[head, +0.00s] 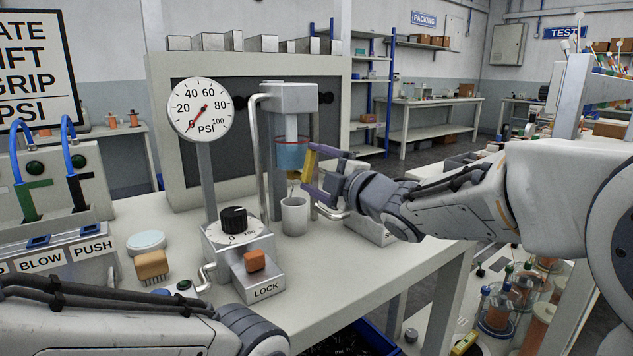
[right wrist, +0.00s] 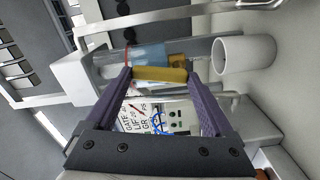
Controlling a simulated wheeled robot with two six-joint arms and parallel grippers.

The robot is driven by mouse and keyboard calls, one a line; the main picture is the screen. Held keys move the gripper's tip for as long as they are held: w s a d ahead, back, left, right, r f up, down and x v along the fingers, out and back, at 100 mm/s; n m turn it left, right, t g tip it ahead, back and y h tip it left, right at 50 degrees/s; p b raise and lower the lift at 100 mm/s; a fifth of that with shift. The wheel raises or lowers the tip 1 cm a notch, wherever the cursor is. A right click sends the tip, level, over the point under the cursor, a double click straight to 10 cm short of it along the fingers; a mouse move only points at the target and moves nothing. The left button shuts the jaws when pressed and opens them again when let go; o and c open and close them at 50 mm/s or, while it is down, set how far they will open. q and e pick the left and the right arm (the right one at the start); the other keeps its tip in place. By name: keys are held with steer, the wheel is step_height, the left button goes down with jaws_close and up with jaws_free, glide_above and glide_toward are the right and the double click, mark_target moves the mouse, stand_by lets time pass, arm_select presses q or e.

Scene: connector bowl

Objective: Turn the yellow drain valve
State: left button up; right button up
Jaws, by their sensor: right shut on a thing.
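The yellow drain valve (head: 309,165) is a short bar handle at the lower right of a clear bowl with blue liquid (head: 291,154). In the head view the handle stands nearly upright, leaning slightly. My right gripper (head: 314,171) has its purple fingers at the two ends of the handle and is shut on it. In the right wrist view the yellow handle (right wrist: 160,74) spans between the fingertips (right wrist: 158,75), in front of the bowl (right wrist: 148,55). My left arm shows at the bottom left, but its gripper is out of frame.
A white cup (head: 294,216) stands on the bench below the bowl. A bent grey pipe (head: 256,150) runs on the bowl's left. The PSI gauge (head: 200,109), black knob (head: 234,219) and orange LOCK button (head: 254,260) are left of the cup.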

steer(key=shift+s+a+f+n+b, duration=0.1)
steer(key=shift+n+b, duration=0.2)
steer(key=shift+n, duration=0.1)
steer(key=o, duration=1.1)
steer(key=p+v, duration=0.1)
steer(key=v, duration=0.9)
steer(key=shift+s, duration=0.2)
